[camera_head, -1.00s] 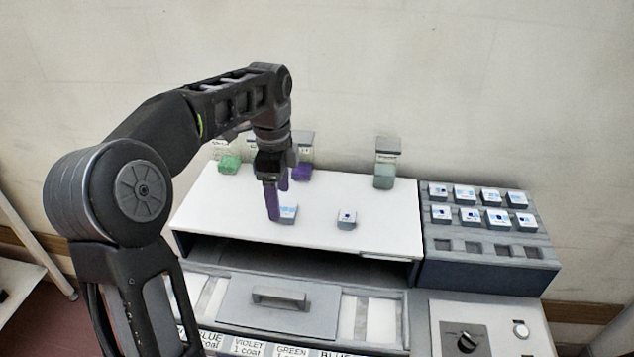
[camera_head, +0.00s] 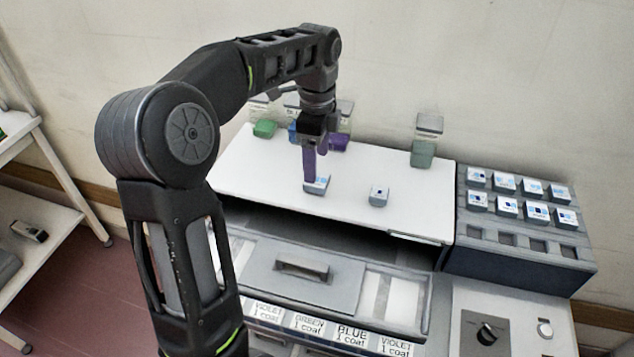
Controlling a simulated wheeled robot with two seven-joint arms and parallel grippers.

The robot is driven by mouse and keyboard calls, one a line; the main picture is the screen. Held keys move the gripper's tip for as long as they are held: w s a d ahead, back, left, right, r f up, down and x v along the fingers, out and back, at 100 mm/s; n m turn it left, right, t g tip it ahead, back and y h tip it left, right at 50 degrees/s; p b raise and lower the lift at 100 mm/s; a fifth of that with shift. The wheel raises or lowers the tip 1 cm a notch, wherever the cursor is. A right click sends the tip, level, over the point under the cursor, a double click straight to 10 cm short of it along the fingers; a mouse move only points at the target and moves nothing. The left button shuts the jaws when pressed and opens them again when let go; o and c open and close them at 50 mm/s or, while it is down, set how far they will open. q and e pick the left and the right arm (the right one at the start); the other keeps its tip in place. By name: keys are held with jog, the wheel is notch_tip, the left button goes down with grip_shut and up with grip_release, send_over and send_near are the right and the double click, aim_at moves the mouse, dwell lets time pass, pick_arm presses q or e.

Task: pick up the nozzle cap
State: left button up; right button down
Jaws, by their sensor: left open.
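One block (camera_head: 318,186) is right at the fingertips of my left gripper (camera_head: 311,179). The other block (camera_head: 379,197) stands apart to its right. My left gripper points down with purple fingers and is open. The near finger hides part of the first block and the far finger. I cannot tell whether the fingers touch it. My right gripper is out of view.
The white top (camera_head: 410,205) is clear around the right block. Coloured jars stand along its back, including a grey-green jar (camera_head: 423,152). A rack (camera_head: 520,240) of similar blocks stands at right. Below are a handled drawer (camera_head: 300,268) and a knob (camera_head: 487,333).

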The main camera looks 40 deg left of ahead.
aim_at(317, 184)
pick_arm(q)
jog(key=shift+f, duration=0.1)
notch_tip(317, 184, down, 4)
jog(key=shift+f+p, duration=0.1)
jog(key=shift+p, duration=0.7)
jog(key=shift+f, duration=0.45)
jog(key=shift+c, duration=0.4)
jog(key=c, duration=1.4)
jog(key=shift+r, duration=0.15)
jog(key=shift+c, duration=0.2)
